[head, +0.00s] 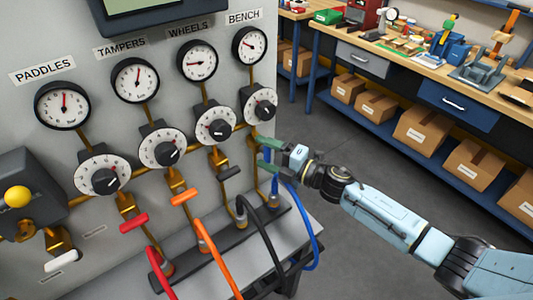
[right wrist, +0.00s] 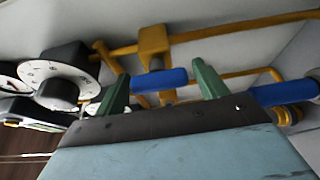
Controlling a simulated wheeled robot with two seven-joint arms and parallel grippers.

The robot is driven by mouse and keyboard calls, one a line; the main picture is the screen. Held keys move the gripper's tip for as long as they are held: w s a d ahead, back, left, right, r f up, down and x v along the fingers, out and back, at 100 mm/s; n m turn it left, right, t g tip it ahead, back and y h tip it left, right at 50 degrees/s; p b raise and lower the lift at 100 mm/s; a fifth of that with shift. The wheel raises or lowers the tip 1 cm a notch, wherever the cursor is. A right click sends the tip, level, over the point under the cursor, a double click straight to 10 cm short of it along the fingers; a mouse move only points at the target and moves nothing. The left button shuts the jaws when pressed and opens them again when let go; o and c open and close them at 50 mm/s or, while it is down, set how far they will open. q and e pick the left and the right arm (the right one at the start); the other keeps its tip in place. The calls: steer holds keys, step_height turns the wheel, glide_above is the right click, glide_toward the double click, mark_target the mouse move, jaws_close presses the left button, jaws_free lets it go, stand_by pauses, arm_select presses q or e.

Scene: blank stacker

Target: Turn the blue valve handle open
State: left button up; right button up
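The blue valve handle (right wrist: 166,79) shows in the right wrist view as a short blue bar on a brass valve (right wrist: 153,42). In that view it lies across the space between the two green fingertips of my right gripper (right wrist: 162,70). The fingers are apart, and I see no clear contact with the handle. In the head view my right gripper (head: 263,154) is at the rightmost valve, below the BENCH dial (head: 261,104). Its fingers and wrist hide most of that valve and its handle there. My left gripper is not in view.
Red (head: 134,223), orange (head: 185,196) and black (head: 229,173) handles stand left of my gripper. A blue hose (head: 308,225) hangs just below it, beside black and orange hoses. Gauges and dials cover the grey panel. A workbench (head: 400,63) stands behind, across clear floor.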

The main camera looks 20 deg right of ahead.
steer(key=shift+o, duration=0.4)
steer(key=b+v, duration=0.1)
steer(key=v, duration=1.2)
steer(key=shift+d+b, duration=0.15)
steer(key=shift+b, duration=0.15)
